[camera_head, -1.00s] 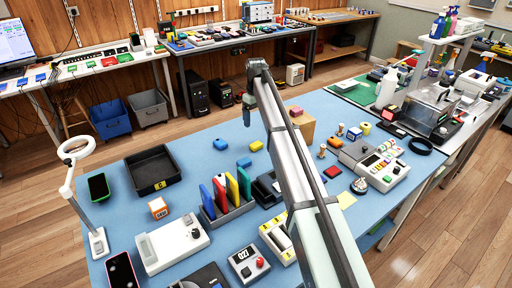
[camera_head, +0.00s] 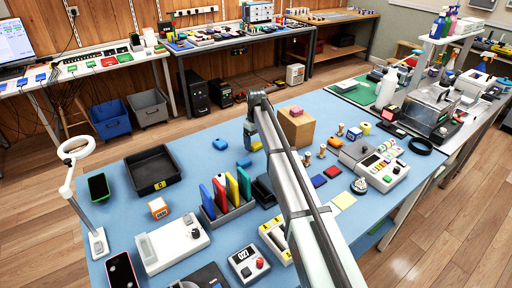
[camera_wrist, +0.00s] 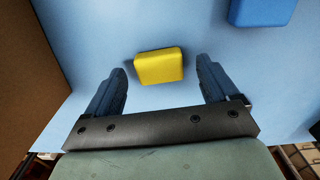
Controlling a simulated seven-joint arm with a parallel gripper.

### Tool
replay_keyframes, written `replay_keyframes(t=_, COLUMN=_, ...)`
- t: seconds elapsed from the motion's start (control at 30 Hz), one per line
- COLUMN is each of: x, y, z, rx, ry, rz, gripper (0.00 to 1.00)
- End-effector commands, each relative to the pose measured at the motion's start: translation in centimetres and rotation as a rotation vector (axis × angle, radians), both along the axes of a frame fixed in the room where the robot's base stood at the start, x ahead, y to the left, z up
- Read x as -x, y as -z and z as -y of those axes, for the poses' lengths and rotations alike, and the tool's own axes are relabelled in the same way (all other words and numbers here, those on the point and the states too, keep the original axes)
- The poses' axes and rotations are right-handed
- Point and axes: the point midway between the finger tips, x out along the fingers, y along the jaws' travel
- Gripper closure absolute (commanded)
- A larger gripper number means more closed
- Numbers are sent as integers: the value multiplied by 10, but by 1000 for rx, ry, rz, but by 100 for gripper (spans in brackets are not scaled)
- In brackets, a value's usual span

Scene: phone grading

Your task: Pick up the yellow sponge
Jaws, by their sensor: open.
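The yellow sponge (camera_wrist: 160,67) lies flat on the blue table, a small rounded block. In the wrist view it sits between and slightly beyond the fingertips of my gripper (camera_wrist: 162,72), with a gap on both sides. My gripper is open and empty. In the head view the sponge (camera_head: 256,146) is partly hidden by my arm, just beside the gripper (camera_head: 250,138). How far the fingers are above the table is hard to tell.
A blue block (camera_wrist: 262,11) lies near the sponge; it also shows in the head view (camera_head: 220,144). A cardboard box (camera_head: 299,128) with a pink block on top stands close on the right. A rack of coloured cases (camera_head: 229,214) stands nearer the front. A black tray (camera_head: 153,171) is at left.

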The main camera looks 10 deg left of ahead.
Motion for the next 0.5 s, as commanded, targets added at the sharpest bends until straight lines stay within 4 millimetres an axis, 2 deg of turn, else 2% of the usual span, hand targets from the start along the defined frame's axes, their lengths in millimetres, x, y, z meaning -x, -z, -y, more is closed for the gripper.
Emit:
replay_keyframes(t=0.07, x=0, y=6, z=0, rx=1, ry=0, rz=-1, gripper=13)
replay_keyframes(t=0.27, x=0, y=6, z=0, rx=0, ry=0, rz=0, gripper=13)
replay_keyframes(t=0.5, x=0, y=6, z=0, rx=0, ry=0, rz=0, gripper=35)
